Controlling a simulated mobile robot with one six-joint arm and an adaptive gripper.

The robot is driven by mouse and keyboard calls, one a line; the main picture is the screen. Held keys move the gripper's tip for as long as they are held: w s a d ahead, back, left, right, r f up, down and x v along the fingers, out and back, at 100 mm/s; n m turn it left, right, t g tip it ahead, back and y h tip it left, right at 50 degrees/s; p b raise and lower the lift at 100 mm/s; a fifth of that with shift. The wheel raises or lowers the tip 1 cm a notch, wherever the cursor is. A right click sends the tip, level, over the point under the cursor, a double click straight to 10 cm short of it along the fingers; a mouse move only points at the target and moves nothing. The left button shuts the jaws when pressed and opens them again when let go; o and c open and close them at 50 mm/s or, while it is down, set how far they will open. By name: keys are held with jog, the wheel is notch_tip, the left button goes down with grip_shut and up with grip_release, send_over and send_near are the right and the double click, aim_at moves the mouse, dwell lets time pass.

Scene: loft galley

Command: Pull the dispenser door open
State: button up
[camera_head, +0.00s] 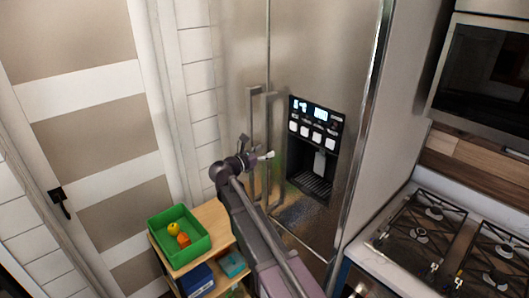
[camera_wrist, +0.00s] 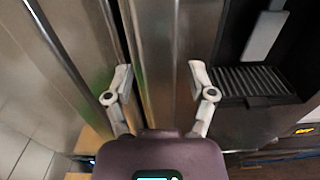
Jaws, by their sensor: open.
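The dispenser door (camera_head: 318,62) is the right-hand steel fridge door, with a black dispenser (camera_head: 316,150) set in it. It looks shut beside the left fridge door (camera_head: 235,70). Its upright handle (camera_head: 266,118) stands near the seam, next to the left door's handle (camera_head: 252,118). My gripper (camera_head: 256,148) is open at handle height. In the wrist view, the open fingers (camera_wrist: 160,72) stand either side of an upright metal bar (camera_wrist: 162,45), which looks like the dispenser door's handle. I see no clear contact.
A wooden shelf (camera_head: 210,220) carrying a green bin (camera_head: 160,240) stands below left, close to the fridge. A gas hob (camera_head: 410,230) is on the right. A panelled door (camera_head: 90,130) is on the left.

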grip_shut()
jog(key=shift+s, duration=0.3)
